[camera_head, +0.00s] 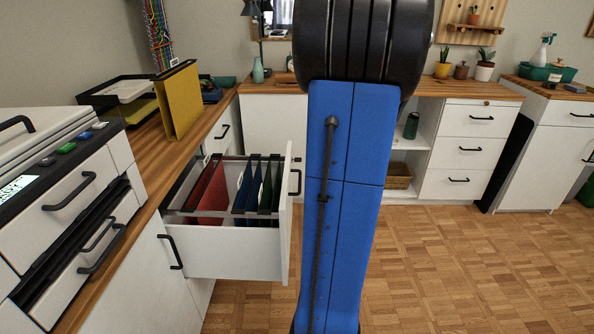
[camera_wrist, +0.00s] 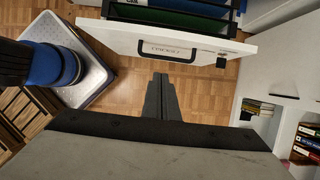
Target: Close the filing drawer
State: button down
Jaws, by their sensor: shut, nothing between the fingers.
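The filing drawer (camera_head: 222,250) is pulled far out of the white cabinet on the left in the head view. It holds red, blue and green hanging files. Its front panel (camera_head: 288,215) faces right, with a dark handle (camera_head: 296,182). In the wrist view the drawer front (camera_wrist: 190,45) spans the top, with its handle (camera_wrist: 167,50) and the files behind it. My gripper (camera_wrist: 161,78) is shut and empty, pointing toward the drawer front just below the handle in the picture; whether it touches cannot be told. My gripper is hidden in the head view.
A printer (camera_head: 60,190) and a yellow folder (camera_head: 178,100) are on the wooden counter at left. White cabinets with drawers (camera_head: 468,150) line the back wall. The parquet floor (camera_head: 480,260) at right is clear. Open shelves (camera_wrist: 300,135) show at right in the wrist view.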

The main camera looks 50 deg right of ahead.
jog(key=x, duration=0.3)
jog(key=w+a+x, duration=0.1)
jog(key=x, duration=0.3)
jog(key=r+x, duration=0.1)
jog(key=x, duration=0.3)
jog(key=shift+w+a, duration=0.7)
jog(key=shift+w, duration=0.1)
jog(key=shift+w+a, duration=0.1)
jog(key=shift+w, duration=0.05)
jog(key=w+a, duration=2)
jog(key=w, duration=0.4)
jog(key=shift+a, duration=0.3)
jog(key=shift+w, duration=0.1)
